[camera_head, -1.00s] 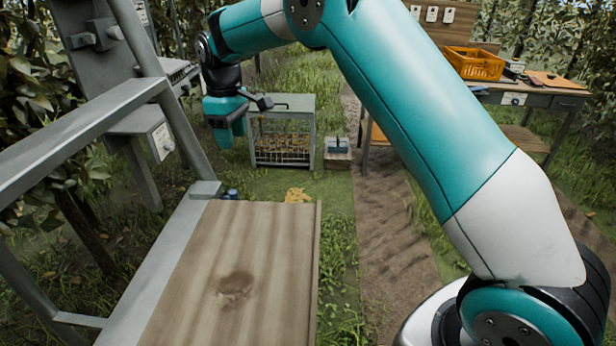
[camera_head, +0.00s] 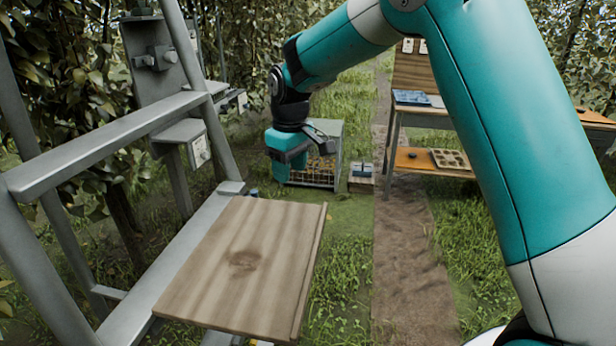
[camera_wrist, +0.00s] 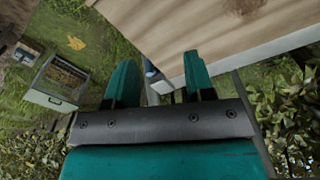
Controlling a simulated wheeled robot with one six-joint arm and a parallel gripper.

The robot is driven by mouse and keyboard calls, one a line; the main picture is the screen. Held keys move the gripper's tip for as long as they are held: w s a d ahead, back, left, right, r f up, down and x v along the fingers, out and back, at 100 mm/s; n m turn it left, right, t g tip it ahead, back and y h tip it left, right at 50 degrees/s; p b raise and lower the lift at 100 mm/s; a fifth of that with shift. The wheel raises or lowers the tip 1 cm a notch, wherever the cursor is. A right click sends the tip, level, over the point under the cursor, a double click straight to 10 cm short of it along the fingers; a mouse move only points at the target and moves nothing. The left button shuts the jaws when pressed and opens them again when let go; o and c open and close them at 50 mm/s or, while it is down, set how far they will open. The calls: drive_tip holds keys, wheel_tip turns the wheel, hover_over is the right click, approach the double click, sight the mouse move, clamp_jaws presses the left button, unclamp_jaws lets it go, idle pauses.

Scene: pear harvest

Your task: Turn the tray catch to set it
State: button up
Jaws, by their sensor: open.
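The wooden tray (camera_head: 245,275) is a flat striped board with a dark knot, mounted at the grey ladder frame. It fills the top of the wrist view (camera_wrist: 200,25). A small blue part (camera_head: 253,191) sits at the tray's far left corner. A bluish part also shows in the wrist view (camera_wrist: 151,70), between my fingers and near the tray's edge. I cannot tell whether it is the catch or how it is turned. My gripper (camera_wrist: 158,75) is open and empty, with two teal fingers apart. In the head view my gripper (camera_head: 290,165) hangs beyond the tray's far edge.
The grey ladder frame (camera_head: 105,150) stands close on the left with a grey box (camera_head: 199,150). A wire-fronted cabinet (camera_head: 330,150) stands on the grass behind my gripper. A workbench (camera_head: 425,115) is at the right. The dirt path (camera_head: 405,250) is clear.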

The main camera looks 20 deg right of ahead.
drive_tip(key=shift+s+d+m, duration=0.25)
drive_tip(key=shift+s+d, duration=0.2)
drive_tip(key=shift+s, duration=0.35)
drive_tip(key=shift+s+d+m, duration=0.25)
drive_tip(key=shift+s+d, duration=0.2)
drive_tip(key=shift+s, duration=0.35)
